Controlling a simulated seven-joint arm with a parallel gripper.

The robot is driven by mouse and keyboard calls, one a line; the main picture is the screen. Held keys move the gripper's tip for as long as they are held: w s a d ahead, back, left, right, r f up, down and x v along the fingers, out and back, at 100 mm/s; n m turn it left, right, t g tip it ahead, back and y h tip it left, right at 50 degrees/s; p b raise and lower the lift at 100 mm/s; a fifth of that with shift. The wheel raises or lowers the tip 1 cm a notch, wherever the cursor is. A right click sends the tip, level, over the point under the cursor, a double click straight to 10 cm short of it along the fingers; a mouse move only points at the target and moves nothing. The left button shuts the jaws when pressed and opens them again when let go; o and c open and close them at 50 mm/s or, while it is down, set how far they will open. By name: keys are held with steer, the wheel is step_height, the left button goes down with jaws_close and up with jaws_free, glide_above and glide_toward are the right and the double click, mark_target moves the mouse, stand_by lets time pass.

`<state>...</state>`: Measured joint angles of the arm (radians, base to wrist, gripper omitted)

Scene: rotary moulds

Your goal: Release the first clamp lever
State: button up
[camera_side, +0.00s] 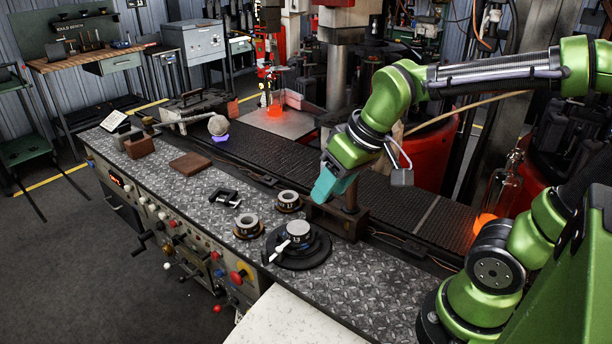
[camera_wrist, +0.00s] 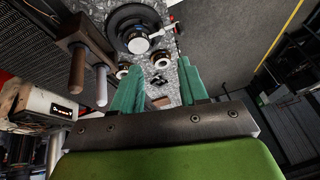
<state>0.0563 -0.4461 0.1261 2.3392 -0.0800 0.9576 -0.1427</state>
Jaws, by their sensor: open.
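A round black mould base (camera_side: 298,258) carries a grey cylinder marked 13 (camera_side: 298,231) and has a pale lever (camera_side: 279,251) on its front left side. The base also shows at the top of the wrist view (camera_wrist: 128,38), with the pale lever (camera_wrist: 158,33) on its right side. I cannot tell whether this is the first clamp lever or how it is set. My gripper (camera_side: 328,192) has teal fingers and is above the bench, up and to the right of the mould. Its fingers are apart and empty in the wrist view (camera_wrist: 160,88).
Two smaller ring moulds (camera_side: 247,226) (camera_side: 289,201) and a black clamp-like part (camera_side: 224,197) lie left of and behind the base. The bench's front right is clear.

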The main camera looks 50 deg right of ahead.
steer(key=w+a+f+n+g, duration=0.2)
steer(key=w+a+n+g, duration=0.15)
steer(key=w+n, duration=0.45)
steer(key=n+g+h, duration=0.1)
steer(key=n, duration=2)
glide_above(264, 251)
step_height(264, 251, down, 16)
steer(key=shift+f, duration=0.1)
steer(key=shift+c, duration=0.2)
jaws_close()
